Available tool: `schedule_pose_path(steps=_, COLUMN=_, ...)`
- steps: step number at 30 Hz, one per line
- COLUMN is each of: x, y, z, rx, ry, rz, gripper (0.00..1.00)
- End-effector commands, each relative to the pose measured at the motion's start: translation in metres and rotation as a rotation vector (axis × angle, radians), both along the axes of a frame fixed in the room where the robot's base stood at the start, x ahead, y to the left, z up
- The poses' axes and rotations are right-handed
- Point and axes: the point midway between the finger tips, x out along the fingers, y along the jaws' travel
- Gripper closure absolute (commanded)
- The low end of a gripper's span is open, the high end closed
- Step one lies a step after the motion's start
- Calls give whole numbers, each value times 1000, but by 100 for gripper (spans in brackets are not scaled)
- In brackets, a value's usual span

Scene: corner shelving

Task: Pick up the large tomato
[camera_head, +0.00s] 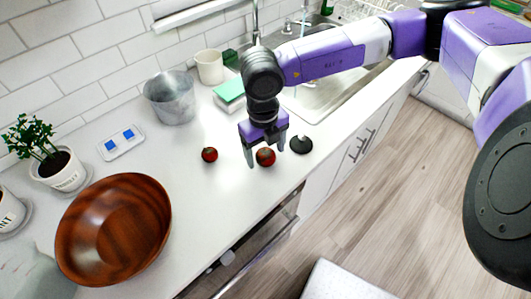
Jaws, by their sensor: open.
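Two red tomatoes lie on the white counter. The larger tomato (265,157) is below my gripper, close to its fingers. The smaller tomato (209,154) lies apart, to the left. My gripper (265,152) points down, open, with one finger at the left of the larger tomato and the other at its upper right. I cannot tell whether the fingers touch it.
A black round object (301,145) sits just right of the larger tomato. A wooden bowl (113,226), a potted plant (58,168) and a metal bucket (170,98) stand to the left. The sink (318,99) is behind. The counter's front edge is close.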

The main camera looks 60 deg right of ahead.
Motion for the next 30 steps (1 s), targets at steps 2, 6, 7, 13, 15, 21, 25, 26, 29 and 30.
schedule_pose_path(steps=2, x=0, y=0, z=-4, rx=0, ry=1, rz=0, gripper=25)
schedule_pose_path(steps=6, x=0, y=0, z=-5, rx=0, ry=0, rz=1, gripper=25)
schedule_pose_path(steps=7, x=0, y=0, z=-4, rx=0, ry=0, rz=1, gripper=25)
schedule_pose_path(steps=13, x=0, y=0, z=-4, rx=0, ry=0, rz=1, gripper=57)
schedule_pose_path(steps=15, x=0, y=0, z=-4, rx=0, ry=0, rz=1, gripper=71)
schedule_pose_path(steps=21, x=0, y=0, z=-4, rx=0, ry=0, rz=1, gripper=92)
schedule_pose_path(steps=25, x=0, y=0, z=-4, rx=0, ry=0, rz=1, gripper=92)
schedule_pose_path(steps=26, x=0, y=0, z=-3, rx=0, ry=0, rz=1, gripper=92)
schedule_pose_path(steps=29, x=0, y=0, z=0, rx=0, ry=-1, rz=1, gripper=92)
schedule_pose_path(steps=30, x=0, y=-1, z=2, rx=-2, ry=-1, rz=1, gripper=92)
